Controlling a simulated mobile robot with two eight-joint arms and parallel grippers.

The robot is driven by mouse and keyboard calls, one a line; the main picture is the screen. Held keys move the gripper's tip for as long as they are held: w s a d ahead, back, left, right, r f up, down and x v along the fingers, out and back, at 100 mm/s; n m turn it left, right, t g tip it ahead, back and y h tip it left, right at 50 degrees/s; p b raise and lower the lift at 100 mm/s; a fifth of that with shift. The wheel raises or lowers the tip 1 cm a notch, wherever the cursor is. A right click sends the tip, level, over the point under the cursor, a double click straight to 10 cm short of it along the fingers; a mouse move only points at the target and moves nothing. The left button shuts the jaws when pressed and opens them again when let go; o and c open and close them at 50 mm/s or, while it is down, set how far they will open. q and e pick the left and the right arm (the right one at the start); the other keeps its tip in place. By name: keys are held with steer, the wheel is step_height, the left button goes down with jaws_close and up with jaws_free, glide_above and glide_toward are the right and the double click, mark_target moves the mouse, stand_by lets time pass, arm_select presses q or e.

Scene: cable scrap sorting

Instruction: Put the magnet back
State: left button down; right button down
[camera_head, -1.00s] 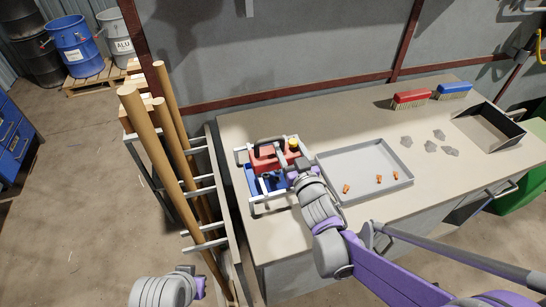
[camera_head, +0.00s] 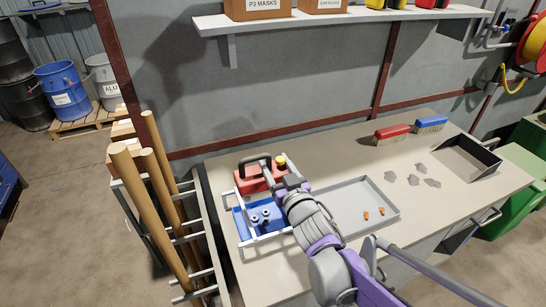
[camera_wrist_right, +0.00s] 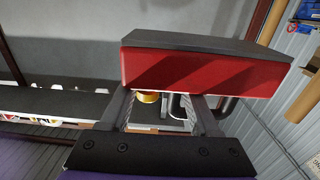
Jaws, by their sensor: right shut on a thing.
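The magnet (camera_head: 250,183) is a red block with a black handle and a yellow knob (camera_head: 281,160). It is at the back of a silver frame (camera_head: 266,239) on the bench, above or behind a blue tray (camera_head: 243,226). I cannot tell whether it rests on the frame. My right gripper (camera_head: 276,178) is shut on the magnet, partly hidden by my wrist in the head view. In the right wrist view the red block (camera_wrist_right: 200,72) fills the area just past the fingers (camera_wrist_right: 160,108). My left gripper is out of view.
Small grey parts lie in the blue tray. A grey tray (camera_head: 396,211) with orange bits is to the right. Grey scraps (camera_head: 413,179), red and blue brushes (camera_head: 391,133) and an open bin (camera_head: 490,170) lie further right. Wooden poles (camera_head: 150,200) stand left of the bench.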

steer(key=shift+d+r, duration=0.1)
steer(key=shift+r, duration=0.4)
steer(key=w+d+f+m+h+p, duration=0.1)
steer(key=w+d+f+h+p, duration=0.1)
steer(key=d, duration=0.4)
steer(key=w+d+f+m+h+p, duration=0.2)
steer(key=w+d+h+p, duration=0.1)
steer(key=w+d+p, duration=0.2)
steer(key=d+p, duration=0.1)
steer(key=d, duration=0.1)
steer(key=shift+w+d+f+m+t+h+p, duration=0.2)
steer(key=shift+w+d+m+t+h+p, duration=0.1)
steer(key=shift+t+p, duration=0.1)
steer(key=shift+s, duration=0.1)
